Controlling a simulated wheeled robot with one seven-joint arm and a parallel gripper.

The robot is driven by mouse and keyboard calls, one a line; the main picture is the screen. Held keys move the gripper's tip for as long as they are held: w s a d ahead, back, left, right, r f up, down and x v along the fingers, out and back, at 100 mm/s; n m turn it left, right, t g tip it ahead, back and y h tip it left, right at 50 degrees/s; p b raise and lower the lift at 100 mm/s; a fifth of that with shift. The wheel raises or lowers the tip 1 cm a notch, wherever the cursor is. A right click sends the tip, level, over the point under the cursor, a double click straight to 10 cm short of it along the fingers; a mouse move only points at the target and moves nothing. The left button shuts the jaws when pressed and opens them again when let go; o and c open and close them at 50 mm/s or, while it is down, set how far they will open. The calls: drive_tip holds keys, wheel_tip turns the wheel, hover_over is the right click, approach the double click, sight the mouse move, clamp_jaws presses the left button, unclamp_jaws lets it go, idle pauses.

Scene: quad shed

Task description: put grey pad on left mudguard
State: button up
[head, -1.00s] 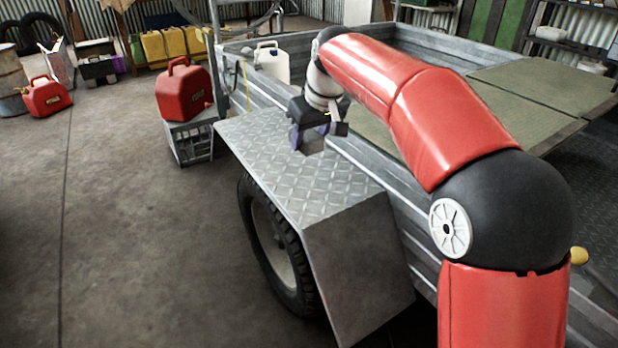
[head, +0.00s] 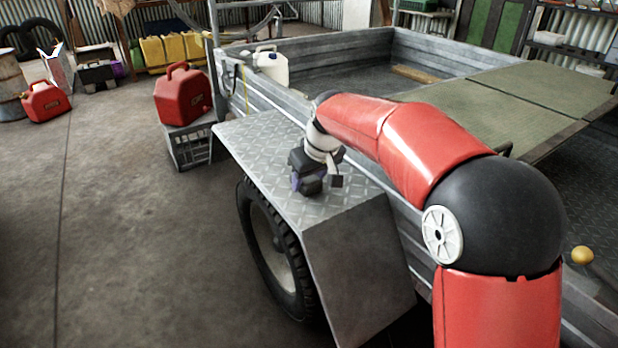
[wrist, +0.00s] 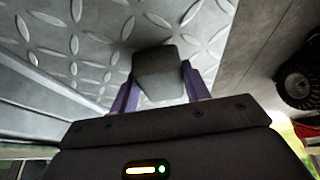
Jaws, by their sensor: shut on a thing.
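The left mudguard (head: 262,140) is a silver tread-plate fender over the trailer wheel. My gripper (head: 308,184) is low over the middle of its top in the head view. In the wrist view my gripper (wrist: 158,80) has its purple fingers on both sides of the grey pad (wrist: 158,72), a small dark grey block. The tread plate (wrist: 65,35) shows right behind the pad. I cannot tell whether the pad touches the plate. In the head view the pad is mostly hidden by my gripper.
The trailer side wall (head: 365,178) rises along the mudguard's right edge. A red fuel can (head: 183,95) stands on a grey crate (head: 190,148) beyond the mudguard. A white jug (head: 270,66) is inside the trailer's far corner. The floor to the left is open.

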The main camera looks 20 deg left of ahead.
drive_tip(key=shift+f, duration=0.15)
drive_tip(key=o, duration=0.9)
drive_tip(key=shift+o, duration=0.2)
drive_tip(key=v, duration=1.2)
drive_tip(key=shift+p, duration=0.4)
